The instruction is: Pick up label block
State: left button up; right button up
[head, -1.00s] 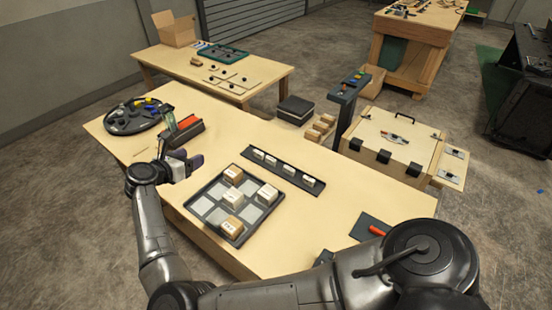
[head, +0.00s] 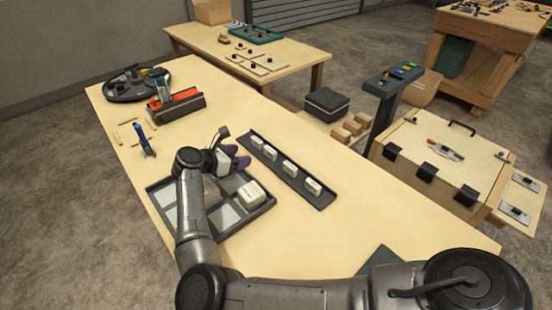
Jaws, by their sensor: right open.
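A label block (head: 251,194), pale with a light top, sits in the grid tray (head: 262,210). My right gripper (head: 238,158) is open, over the tray's far edge, just beyond and left of this block. I see nothing between its fingers. My left gripper is out of view.
A red-topped box (head: 176,104) and a round dark tray (head: 128,90) lie farther back. A wooden box (head: 440,160) and a dark post (head: 383,110) stand right. The tabletop right of the rail is clear.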

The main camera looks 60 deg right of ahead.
send_near(269, 150)
jog(key=x, duration=0.5)
jog(key=shift+f+b, duration=0.15)
jog(key=shift+b, duration=0.25)
jog(key=shift+b+x, duration=0.45)
jog(key=shift+x, duration=2.25)
jog(key=shift+c, duration=1.3)
jog(key=c, duration=0.3)
